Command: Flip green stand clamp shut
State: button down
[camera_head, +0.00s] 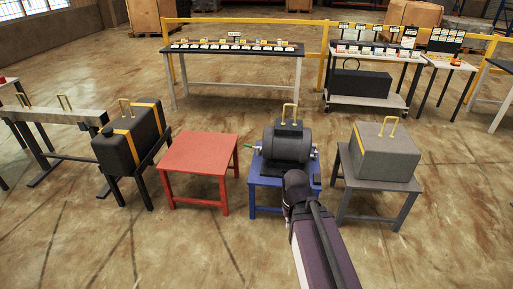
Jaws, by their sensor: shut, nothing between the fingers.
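A dark grey motor-like drum (287,146) with a yellow loop handle on top sits on a blue stand (264,182). A small green-tipped piece (249,147) sticks out at the drum's left side; it may be part of the green clamp, but it is too small to tell its position. My gripper (295,180) is shut and empty at the dark end of my arm, in front of the drum's lower right. Its fingers are hard to make out, and whether it touches anything cannot be told. My arm hides part of the blue stand.
A bare red table (200,154) stands left of the blue stand. A grey block (383,155) on a grey stand is close on the right. A black case (133,138) stands farther left. Benches and a yellow rail (325,52) are behind, with open floor between.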

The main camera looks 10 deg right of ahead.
aim_at(252, 147)
jog(key=z, duration=0.05)
jog(key=i, duration=1)
jog(key=u, duration=0.05)
